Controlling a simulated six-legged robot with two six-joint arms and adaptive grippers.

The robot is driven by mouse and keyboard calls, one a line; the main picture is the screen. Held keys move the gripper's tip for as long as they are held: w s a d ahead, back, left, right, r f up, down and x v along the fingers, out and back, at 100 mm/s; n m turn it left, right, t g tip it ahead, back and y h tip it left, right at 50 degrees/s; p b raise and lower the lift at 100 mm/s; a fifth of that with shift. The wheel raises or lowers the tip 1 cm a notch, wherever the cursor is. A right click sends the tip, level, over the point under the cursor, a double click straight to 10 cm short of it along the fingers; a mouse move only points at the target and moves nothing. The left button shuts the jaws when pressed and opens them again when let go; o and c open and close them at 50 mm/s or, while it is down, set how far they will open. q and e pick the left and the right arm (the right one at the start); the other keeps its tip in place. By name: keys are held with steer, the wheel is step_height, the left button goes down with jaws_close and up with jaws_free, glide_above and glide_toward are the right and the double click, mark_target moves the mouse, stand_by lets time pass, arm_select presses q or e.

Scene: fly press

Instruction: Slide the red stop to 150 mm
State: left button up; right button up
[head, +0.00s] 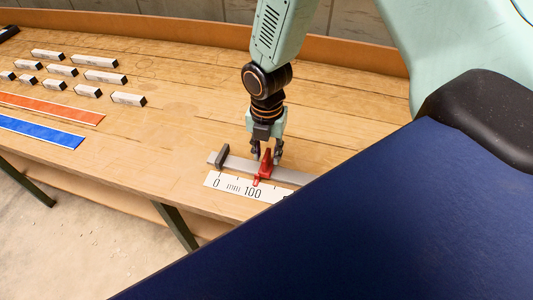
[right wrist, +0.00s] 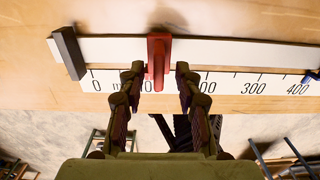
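The red stop (head: 266,166) sits on a grey rail (head: 236,162) above a white scale (head: 228,182). It also shows in the right wrist view (right wrist: 159,50). Its pointer is near the 100 mark, seemingly a little to its right; a finger partly covers the numbers there. My right gripper (head: 267,153) points down over the rail, its fingers on either side of the stop. In the right wrist view the fingers (right wrist: 157,78) are spread, with narrow gaps beside the stop. My left gripper is not in view.
A dark end block (head: 222,156) closes the rail near 0. A small blue part (right wrist: 311,76) is near 400. A dark blue surface hides the rail's right part in the head view. Several small labelled blocks (head: 104,77), an orange strip (head: 50,108) and a blue strip (head: 40,131) lie left.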

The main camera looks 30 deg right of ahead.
steer(key=shift+w+f, duration=0.15)
steer(key=shift+f, duration=0.6)
jaws_close()
